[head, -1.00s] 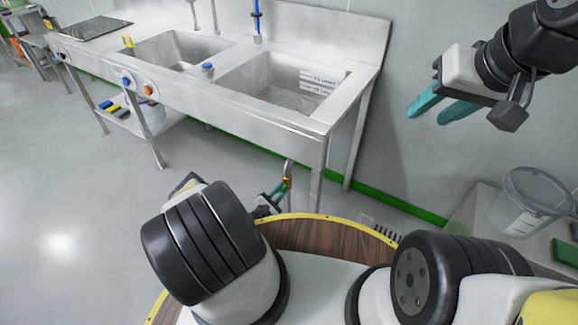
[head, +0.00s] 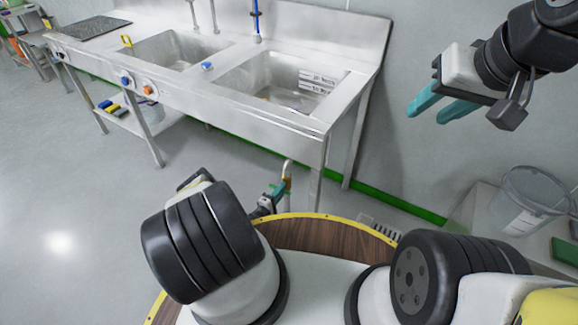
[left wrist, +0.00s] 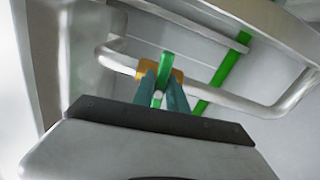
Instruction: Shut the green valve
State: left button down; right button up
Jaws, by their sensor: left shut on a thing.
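The green valve's lever (left wrist: 166,63) shows in the left wrist view between my fingertips, with its brass body (left wrist: 147,68) on a pale bent pipe (left wrist: 115,60). My left gripper (left wrist: 160,90) is shut on the lever, its teal fingers hiding part of it. In the head view the left gripper (head: 280,190) is small, low beside the upright pipe (head: 288,168) near the sink's front right leg. My arm partly hides it, and the lever's exact angle is hard to tell. My right gripper (head: 446,106) is raised at upper right, empty, its teal fingers apart.
A steel double sink (head: 230,105) stands behind the pipe, its legs close to the left gripper. A clear bucket (head: 530,200) stands on a bench at right. A floor drain grate (head: 378,228) lies near my base. The floor at left is clear.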

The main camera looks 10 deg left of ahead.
pick_arm(q)
jog(key=shift+f+m, duration=0.1)
jog(key=shift+m, duration=0.5)
jog(key=c, duration=1.3)
grip_release()
jog(key=v, duration=0.7)
jog(key=shift+s+a, duration=0.1)
jog(key=shift+s, duration=0.3)
